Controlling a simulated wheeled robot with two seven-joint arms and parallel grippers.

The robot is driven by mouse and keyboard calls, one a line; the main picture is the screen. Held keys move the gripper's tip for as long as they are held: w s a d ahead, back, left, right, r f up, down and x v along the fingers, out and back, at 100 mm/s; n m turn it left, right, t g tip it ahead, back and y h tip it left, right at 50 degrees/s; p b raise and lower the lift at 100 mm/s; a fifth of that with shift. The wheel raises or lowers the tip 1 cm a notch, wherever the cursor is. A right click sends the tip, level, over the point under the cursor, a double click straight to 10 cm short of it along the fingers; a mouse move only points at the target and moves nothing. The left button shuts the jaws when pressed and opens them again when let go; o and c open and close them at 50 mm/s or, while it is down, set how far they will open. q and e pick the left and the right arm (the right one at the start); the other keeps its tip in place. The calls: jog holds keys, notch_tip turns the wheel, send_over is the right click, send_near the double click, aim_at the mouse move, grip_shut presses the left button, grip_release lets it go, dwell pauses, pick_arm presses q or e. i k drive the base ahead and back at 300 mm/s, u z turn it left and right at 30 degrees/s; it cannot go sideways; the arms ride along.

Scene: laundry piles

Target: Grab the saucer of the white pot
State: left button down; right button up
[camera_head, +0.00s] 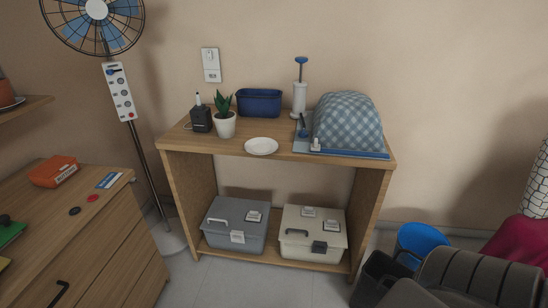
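A small white pot (226,126) with a green spiky plant stands upright on top of the wooden shelf unit (180,148). A round white saucer (261,146) lies flat and empty near the front edge of that top, to the right of the pot and apart from it. Neither of my grippers is in view.
A black box (201,121), a blue bin (259,103), a white pump bottle (299,101) and a blue checked cover (348,121) share the top. Two toolboxes, grey (235,225) and cream (313,235), sit below. A fan stand (142,160) is left.

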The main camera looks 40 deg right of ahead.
aim_at(259, 146)
jog(key=u, duration=0.05)
jog(key=k, duration=0.2)
jog(key=u, duration=1.55)
jog(key=i, duration=1)
jog(key=z, duration=1.95)
